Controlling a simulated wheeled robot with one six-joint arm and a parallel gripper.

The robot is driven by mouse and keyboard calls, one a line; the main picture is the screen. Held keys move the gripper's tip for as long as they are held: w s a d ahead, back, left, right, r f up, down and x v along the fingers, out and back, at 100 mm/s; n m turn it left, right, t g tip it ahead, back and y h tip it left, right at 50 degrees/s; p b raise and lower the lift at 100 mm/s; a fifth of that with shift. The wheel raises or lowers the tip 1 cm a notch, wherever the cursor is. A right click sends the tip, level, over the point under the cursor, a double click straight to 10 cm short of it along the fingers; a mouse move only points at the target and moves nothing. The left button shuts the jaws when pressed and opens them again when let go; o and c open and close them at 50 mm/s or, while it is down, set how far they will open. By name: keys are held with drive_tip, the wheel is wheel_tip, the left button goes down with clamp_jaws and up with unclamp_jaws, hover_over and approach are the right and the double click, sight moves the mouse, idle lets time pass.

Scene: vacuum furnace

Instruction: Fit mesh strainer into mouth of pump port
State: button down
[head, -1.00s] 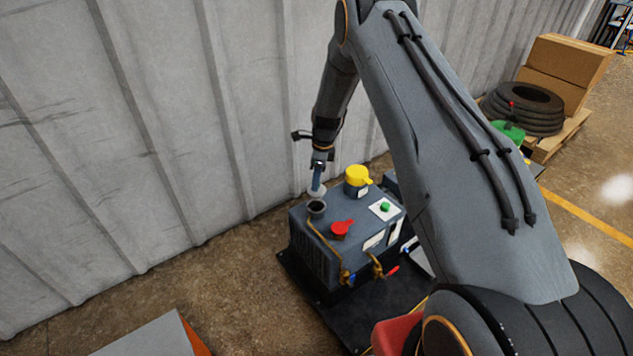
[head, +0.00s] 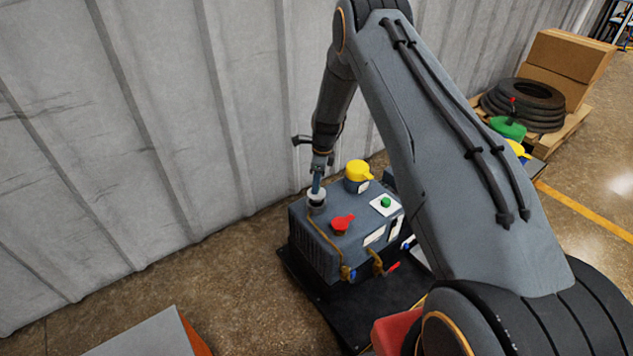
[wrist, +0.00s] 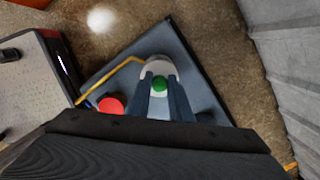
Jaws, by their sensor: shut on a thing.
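The mesh strainer shows as a pale round rim (head: 317,194) in the head view, at the mouth of the dark pump port (head: 317,208). In the wrist view the pale strainer (wrist: 158,66) has a green knob (wrist: 160,83) between my fingers. My gripper (head: 317,188) points down, shut on the strainer, above the port; its fingers also show in the wrist view (wrist: 161,98). The strainer hides the port's opening, so I cannot tell how deep it sits or whether it is fully seated.
The grey pump box (head: 322,250) carries a red cap (head: 342,224), a yellow cap (head: 357,171), a green button (head: 385,202) and a brass pipe (head: 325,245). A corrugated wall (head: 170,120) stands close behind.

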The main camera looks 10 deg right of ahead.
drive_tip(key=shift+f+b, duration=0.75)
drive_tip(key=shift+f, duration=0.9)
drive_tip(key=shift+f, duration=0.25)
drive_tip(key=c, duration=1.5)
unclamp_jaws()
drive_tip(key=shift+c, duration=0.2)
drive_tip(key=shift+s+d+r+b, duration=0.1)
drive_tip(key=shift+d+r+b, duration=0.05)
drive_tip(key=shift+r, duration=1.15)
drive_tip(key=shift+d+r+b, duration=0.1)
drive_tip(key=shift+d+r, duration=0.05)
drive_tip(key=shift+r, duration=1.1)
drive_tip(key=shift+s+d+r+b, duration=0.1)
drive_tip(key=shift+d+r+b, duration=0.05)
drive_tip(key=shift+r, duration=1.15)
drive_tip(key=s+r+n+p, duration=0.2)
drive_tip(key=s+r+n, duration=0.5)
drive_tip(key=r, duration=0.5)
drive_tip(key=s+r+n+p, duration=0.1)
drive_tip(key=s+r+n, duration=0.4)
drive_tip(key=s, duration=0.5)
drive_tip(key=s+r+n+p, duration=0.1)
drive_tip(key=s+r+n, duration=0.4)
drive_tip(key=s, duration=0.6)
drive_tip(key=s+r+n+h+p, duration=0.1)
drive_tip(key=s+r+n, duration=0.4)
drive_tip(key=s, duration=0.5)
drive_tip(key=shift+s+a+r+g, duration=0.3)
drive_tip(key=shift+s+a+r, duration=0.05)
drive_tip(key=shift+a+r, duration=0.1)
